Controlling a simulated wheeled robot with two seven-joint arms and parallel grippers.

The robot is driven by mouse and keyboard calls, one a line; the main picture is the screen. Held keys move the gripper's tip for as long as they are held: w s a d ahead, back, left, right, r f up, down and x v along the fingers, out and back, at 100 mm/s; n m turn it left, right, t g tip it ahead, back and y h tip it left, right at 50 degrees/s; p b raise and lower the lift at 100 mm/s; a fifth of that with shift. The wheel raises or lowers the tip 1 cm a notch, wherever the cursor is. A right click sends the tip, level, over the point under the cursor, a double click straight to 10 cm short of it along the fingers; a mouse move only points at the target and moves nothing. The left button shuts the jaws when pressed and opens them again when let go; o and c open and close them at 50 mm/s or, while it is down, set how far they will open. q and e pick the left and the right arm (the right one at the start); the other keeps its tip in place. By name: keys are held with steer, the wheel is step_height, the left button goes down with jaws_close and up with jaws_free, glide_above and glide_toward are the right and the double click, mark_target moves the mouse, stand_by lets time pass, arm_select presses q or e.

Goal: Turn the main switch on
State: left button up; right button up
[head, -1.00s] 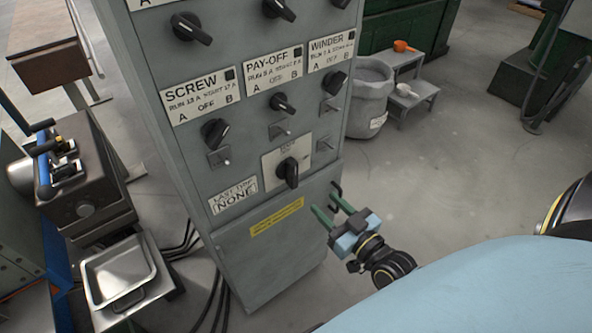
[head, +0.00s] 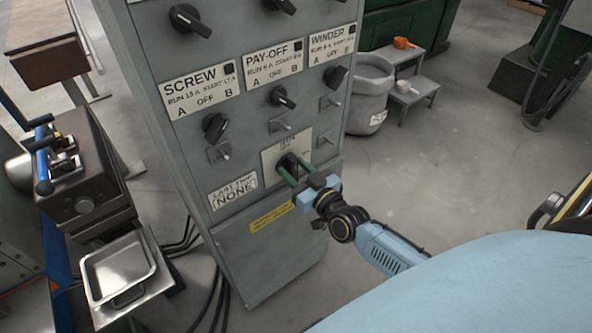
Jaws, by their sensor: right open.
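The main switch (head: 288,161) is a black rotary knob on a pale plate, low on the front of the grey control cabinet (head: 265,268). My right gripper (head: 290,172) is at the switch, its two green fingers open and pointing at the knob, one to each side as far as I can see. The fingers and gripper body hide the lower part of the knob and plate, so its exact angle and any contact cannot be told. My left gripper is not in view.
Above the switch are knobs labelled SCREW (head: 215,126), PAY-OFF (head: 282,97) and WINDER (head: 336,76), with small toggles below them. A metal tray (head: 150,283) stands at left. A grey bin (head: 367,112) and step stool (head: 408,103) stand behind the cabinet at right. Floor at right is clear.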

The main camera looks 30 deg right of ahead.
jaws_close()
steer(key=shift+m, duration=0.4)
steer(key=shift+d+m, duration=0.1)
steer(key=shift+m, duration=0.9)
steer(key=m, duration=0.3)
steer(key=shift+d+f+m, duration=0.1)
steer(key=shift+d+m, duration=0.05)
steer(key=shift+m, duration=0.15)
steer(key=m, duration=0.5)
steer(key=shift+d+f+b, duration=0.15)
steer(key=shift+f+b, duration=0.05)
steer(key=shift+b, duration=0.15)
steer(key=m+b, duration=0.1)
steer(key=m, duration=0.5)
steer(key=shift+f+b, duration=0.2)
steer(key=shift+b, duration=0.1)
steer(key=shift+m, duration=0.4)
